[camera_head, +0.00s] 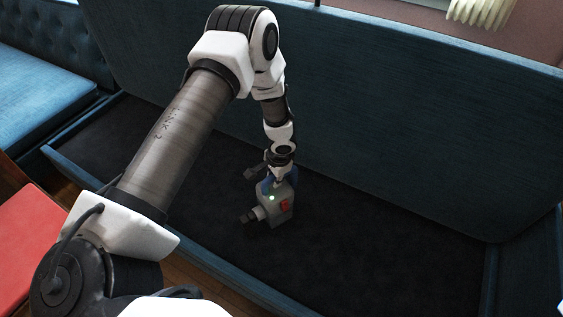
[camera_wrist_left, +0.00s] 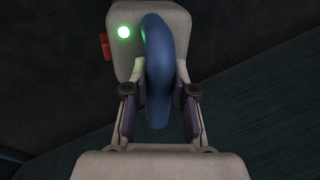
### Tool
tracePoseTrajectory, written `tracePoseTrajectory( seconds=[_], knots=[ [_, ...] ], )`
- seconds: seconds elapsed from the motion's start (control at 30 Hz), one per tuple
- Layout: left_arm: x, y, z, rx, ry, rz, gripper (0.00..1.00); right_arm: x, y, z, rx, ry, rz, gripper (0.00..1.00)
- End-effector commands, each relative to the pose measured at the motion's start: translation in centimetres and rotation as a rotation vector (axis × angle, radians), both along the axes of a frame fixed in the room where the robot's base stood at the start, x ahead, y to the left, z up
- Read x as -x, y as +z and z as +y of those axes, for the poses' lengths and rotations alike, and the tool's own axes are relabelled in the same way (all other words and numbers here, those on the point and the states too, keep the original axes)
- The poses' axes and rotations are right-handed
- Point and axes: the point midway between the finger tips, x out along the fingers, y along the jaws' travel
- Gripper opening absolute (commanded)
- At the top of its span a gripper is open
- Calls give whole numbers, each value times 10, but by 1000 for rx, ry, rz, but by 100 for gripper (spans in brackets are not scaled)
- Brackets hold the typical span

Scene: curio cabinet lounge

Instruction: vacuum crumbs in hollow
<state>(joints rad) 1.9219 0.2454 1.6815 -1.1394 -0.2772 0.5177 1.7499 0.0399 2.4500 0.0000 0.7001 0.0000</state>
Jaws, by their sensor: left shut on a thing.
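A small grey handheld vacuum (camera_head: 279,208) with a green light and a red part is over the dark floor of the hollow (camera_head: 375,240) in the blue bench. Its nozzle points to the lower left in the head view. My left gripper (camera_head: 277,181) is shut on its blue handle. In the left wrist view the fingers of the left gripper (camera_wrist_left: 160,105) stand on both sides of the blue handle (camera_wrist_left: 160,60), with the grey vacuum body (camera_wrist_left: 185,30) beyond. I cannot tell whether the nozzle touches the floor. I cannot make out crumbs. My right gripper is not in view.
A raised blue panel (camera_head: 400,110) stands behind the hollow. The blue front edge (camera_head: 225,275) and right side wall (camera_head: 525,265) bound it. A blue tufted seat (camera_head: 35,85) is at the left, and a red surface (camera_head: 30,235) is at the lower left.

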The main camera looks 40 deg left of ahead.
Motion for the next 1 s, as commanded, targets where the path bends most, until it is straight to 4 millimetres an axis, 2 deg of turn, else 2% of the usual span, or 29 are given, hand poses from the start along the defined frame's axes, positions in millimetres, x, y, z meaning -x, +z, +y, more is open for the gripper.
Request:
tracePoseTrajectory(
  seconds=[0.2, 0.3, 0.7, 0.9, 1.0],
  knots=[
    [9, -1, 7, 2, -1, -2, 0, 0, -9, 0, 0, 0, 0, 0],
    [4, 5, 8, 0, 0, -2, 0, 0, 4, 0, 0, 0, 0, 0],
    [-14, 5, 10, 1, -1, -3, 0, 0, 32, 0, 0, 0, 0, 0],
    [-38, 1, 12, 0, 1, -6, 0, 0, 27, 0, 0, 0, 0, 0],
    [-45, -3, 13, -1, 0, -6, 0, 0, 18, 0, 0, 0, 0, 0]
  ],
)
